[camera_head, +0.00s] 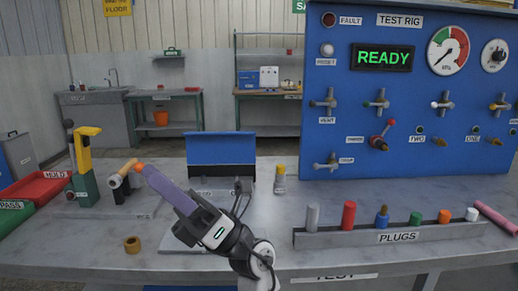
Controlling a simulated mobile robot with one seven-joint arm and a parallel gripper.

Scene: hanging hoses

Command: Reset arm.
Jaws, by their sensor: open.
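My gripper (190,216) is open above the grey bench, left of the picture's middle. It points up and to the left. A purple bar-like piece (168,188) with an orange end runs from the gripper's tip up-left toward a green and yellow stand (85,165). I cannot tell whether it lies between the fingers or behind them. A short tan and black piece (121,180) sits beside the stand, near the orange end. My arm comes up from the bottom edge and hides part of the bench.
A blue test rig panel (345,120) with valves and gauges stands at the right. A PLUGS rack (340,239) with several coloured plugs is in front of it. A tan ring (132,244), a yellow-capped bottle (280,180) and a red HOLD tray (30,188) also show. The front-left bench is mostly clear.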

